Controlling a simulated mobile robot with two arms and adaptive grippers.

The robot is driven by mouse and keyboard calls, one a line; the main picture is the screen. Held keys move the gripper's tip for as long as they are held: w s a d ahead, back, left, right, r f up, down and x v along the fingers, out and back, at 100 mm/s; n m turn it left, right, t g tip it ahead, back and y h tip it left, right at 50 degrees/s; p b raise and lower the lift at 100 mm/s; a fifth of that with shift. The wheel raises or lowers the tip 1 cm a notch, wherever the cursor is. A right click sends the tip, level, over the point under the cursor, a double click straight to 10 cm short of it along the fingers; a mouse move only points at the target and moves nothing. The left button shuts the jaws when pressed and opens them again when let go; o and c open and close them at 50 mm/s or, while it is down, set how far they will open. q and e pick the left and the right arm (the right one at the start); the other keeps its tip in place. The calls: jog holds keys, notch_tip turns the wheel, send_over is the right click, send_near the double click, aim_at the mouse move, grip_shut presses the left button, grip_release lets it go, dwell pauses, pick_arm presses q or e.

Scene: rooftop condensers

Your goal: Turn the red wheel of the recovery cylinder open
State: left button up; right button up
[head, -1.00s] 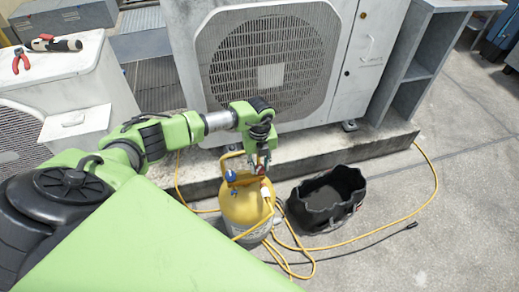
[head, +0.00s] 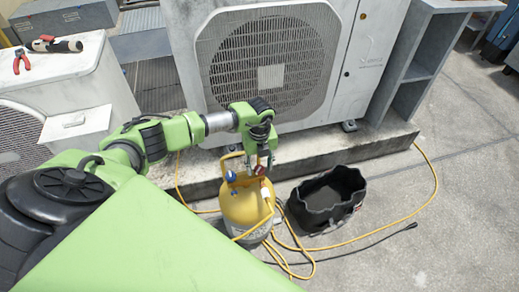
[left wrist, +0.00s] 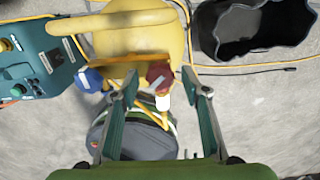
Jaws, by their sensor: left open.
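The yellow recovery cylinder (head: 243,207) stands upright on the concrete, with a yellow handle on top. Its red wheel (head: 260,169) is on the right of the top and its blue wheel (head: 230,176) on the left. My left gripper (head: 262,161) is over the cylinder's top, pointing down. In the left wrist view the open fingers (left wrist: 160,88) are on either side of the red wheel (left wrist: 159,73), with gaps visible on both sides. The blue wheel (left wrist: 90,79) lies outside the left finger. My right gripper is not in view.
Yellow hoses (head: 290,247) loop around the cylinder. An open black bag (head: 322,222) stands to its right. A large condenser (head: 345,75) on a concrete plinth is behind. In the left wrist view a teal machine (left wrist: 35,67) with knobs is close on the left.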

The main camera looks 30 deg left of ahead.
aim_at(260, 168)
pick_arm(q)
notch_tip(260, 168, up, 12)
dwell(0.5)
